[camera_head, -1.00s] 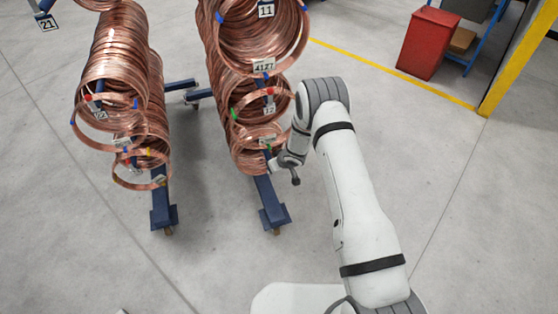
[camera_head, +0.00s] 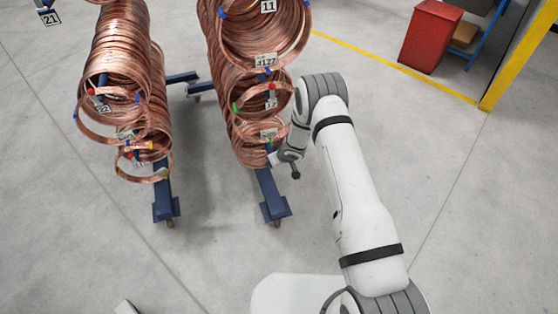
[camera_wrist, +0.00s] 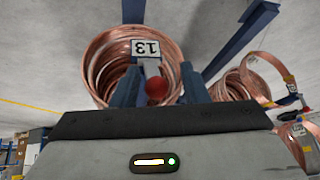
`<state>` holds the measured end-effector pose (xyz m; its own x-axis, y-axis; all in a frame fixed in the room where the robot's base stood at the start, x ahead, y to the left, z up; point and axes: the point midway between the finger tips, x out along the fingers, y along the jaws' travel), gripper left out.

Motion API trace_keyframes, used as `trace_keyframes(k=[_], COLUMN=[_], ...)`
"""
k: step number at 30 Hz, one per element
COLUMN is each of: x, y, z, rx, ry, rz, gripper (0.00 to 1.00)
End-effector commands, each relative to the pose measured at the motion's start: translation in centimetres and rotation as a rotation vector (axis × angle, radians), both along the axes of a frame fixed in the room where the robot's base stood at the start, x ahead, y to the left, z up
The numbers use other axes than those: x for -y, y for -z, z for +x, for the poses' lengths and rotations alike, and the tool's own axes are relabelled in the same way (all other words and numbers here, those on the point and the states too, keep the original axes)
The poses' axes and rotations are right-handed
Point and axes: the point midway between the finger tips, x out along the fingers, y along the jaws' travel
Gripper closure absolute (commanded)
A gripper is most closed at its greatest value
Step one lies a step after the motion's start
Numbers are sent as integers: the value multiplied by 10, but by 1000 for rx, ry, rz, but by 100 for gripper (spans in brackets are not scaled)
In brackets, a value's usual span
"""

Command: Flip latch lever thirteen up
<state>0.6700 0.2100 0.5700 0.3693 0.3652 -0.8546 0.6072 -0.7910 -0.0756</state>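In the wrist view the number 13 plate (camera_wrist: 146,48) appears upside down in front of a copper coil (camera_wrist: 100,62). A round red knob (camera_wrist: 156,88), seemingly the end of latch lever thirteen, shows just below the plate. My gripper (camera_wrist: 160,82) is open, with one blue-grey finger on each side of the knob. I cannot tell whether either finger touches it. The lever's shaft is mostly hidden. In the head view my gripper (camera_head: 271,158) is small and partly hidden, at the lowest coil of the right-hand rack (camera_head: 272,195).
Coils with tags 11 (camera_head: 268,6) and 12 (camera_head: 271,103) hang above on the same rack. Another loaded rack (camera_head: 164,195) stands to the left. A red bin (camera_head: 430,40) stands at the back right. The floor (camera_head: 470,200) right of my arm is clear.

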Motion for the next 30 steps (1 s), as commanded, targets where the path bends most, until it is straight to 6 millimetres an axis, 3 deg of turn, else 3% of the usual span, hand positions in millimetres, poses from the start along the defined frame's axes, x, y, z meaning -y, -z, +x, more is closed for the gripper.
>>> trace_keyframes(k=[8, 21, 30], x=[4, 26, 30], y=[-8, -61, -67], z=[-1, -26, -29], rx=[2, 1, 0], ry=[3, 2, 1], rz=[0, 1, 0], gripper=[60, 60, 60])
